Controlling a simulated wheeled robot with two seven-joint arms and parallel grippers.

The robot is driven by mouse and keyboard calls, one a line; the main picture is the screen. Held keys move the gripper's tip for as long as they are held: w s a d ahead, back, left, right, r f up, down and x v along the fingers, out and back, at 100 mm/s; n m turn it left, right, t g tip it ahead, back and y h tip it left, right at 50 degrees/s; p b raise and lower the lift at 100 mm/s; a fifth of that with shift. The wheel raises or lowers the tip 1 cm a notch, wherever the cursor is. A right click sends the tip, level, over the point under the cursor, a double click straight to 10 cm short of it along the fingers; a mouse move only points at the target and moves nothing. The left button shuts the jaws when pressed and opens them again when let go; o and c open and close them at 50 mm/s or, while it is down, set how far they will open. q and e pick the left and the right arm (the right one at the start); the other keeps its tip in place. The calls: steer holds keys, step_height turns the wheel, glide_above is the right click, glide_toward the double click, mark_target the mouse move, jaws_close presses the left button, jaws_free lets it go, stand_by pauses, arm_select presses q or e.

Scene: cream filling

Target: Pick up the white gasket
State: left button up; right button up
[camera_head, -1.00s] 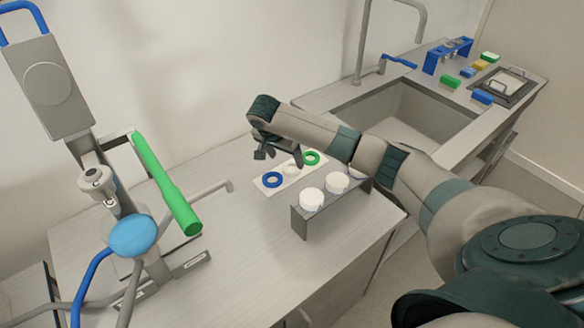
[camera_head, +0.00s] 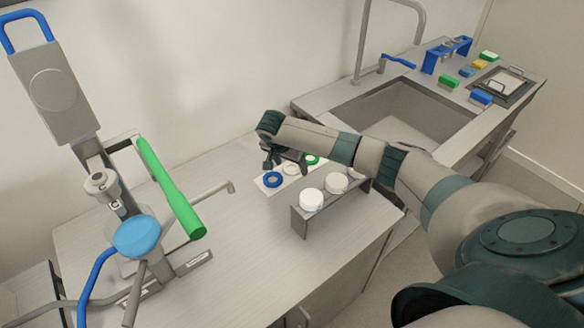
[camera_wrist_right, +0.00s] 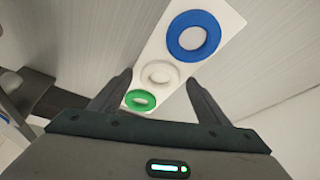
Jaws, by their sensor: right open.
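The white gasket (camera_head: 291,169) lies on a white plate (camera_head: 262,184), between a blue ring (camera_head: 273,180) and a green ring (camera_head: 312,160). In the right wrist view, the white gasket (camera_wrist_right: 160,73) sits in the middle of the plate, with the blue ring (camera_wrist_right: 194,36) above it and the green ring (camera_wrist_right: 140,99) below. My right gripper (camera_head: 285,165) is over the plate and partly hides the row. Its fingers (camera_wrist_right: 158,80) are apart, with the white gasket showing between their tips and nothing held. My left gripper is not in view.
A grey stand (camera_head: 318,222) with white round pieces stands just in front of the plate. A machine with a green handle (camera_head: 172,188) and blue disc (camera_head: 137,237) is at the left. A sink (camera_head: 405,118) is at the back right. The table's front middle is clear.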

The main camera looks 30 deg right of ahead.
steer(key=c, duration=1.1)
steer(key=shift+c, duration=0.2)
steer(key=shift+r+b, duration=0.45)
steer(key=shift+r, duration=0.4)
step_height(320, 180, up, 2)
steer(key=shift+s+d+r+b, duration=0.1)
steer(key=shift+s+r+b, duration=0.1)
steer(key=shift+b, duration=0.3)
steer(key=s+d+r+b, duration=0.2)
steer(key=s+d+r, duration=0.2)
steer(key=s+r, duration=0.3)
steer(key=s, duration=0.3)
steer(key=shift+s+b, duration=0.25)
steer(key=shift+b, duration=0.1)
